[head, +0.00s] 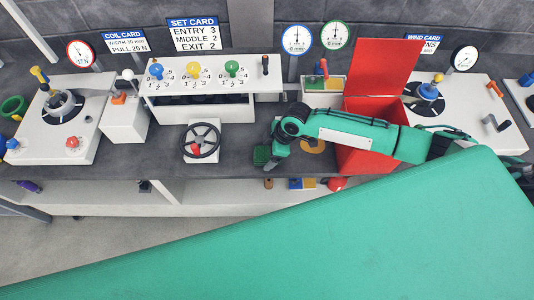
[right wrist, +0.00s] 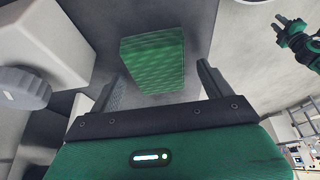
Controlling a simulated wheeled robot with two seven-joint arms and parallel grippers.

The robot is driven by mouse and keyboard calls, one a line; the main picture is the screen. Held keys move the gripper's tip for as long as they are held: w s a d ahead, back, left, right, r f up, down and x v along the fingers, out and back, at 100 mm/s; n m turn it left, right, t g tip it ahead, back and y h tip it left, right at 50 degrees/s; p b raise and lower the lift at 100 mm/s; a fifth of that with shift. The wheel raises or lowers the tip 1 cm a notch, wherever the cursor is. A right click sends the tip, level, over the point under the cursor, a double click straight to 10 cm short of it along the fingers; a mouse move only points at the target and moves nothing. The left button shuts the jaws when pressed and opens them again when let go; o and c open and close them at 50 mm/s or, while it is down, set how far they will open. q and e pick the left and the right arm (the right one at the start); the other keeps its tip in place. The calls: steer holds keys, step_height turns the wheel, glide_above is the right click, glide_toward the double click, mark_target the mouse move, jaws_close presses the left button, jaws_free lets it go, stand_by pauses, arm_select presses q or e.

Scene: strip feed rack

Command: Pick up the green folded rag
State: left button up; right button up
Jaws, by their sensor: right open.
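The green folded rag (right wrist: 153,58) shows in the right wrist view as a thick quilted block, ahead of the jaws and roughly between them. In the head view the rag (head: 262,155) lies on the dark bench top, left of the red bin. My right gripper (head: 274,156) is just beside or above it there, partly covering it. In the right wrist view the right gripper (right wrist: 162,82) has its fingers wide apart with nothing held. A green gripper, seemingly my left one (right wrist: 287,30), shows at the upper right of that view; its jaw opening is unclear.
A handwheel box (head: 201,144) stands left of the rag. A red bin (head: 366,158) with a raised lid stands to its right, under my right forearm. The white card rack (head: 205,108) is behind. A large green surface fills the foreground and hides the floor there.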

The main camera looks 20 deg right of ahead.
steer(key=shift+f, duration=0.2)
stand_by(0.5)
steer(key=shift+c, duration=0.2)
steer(key=c, duration=1)
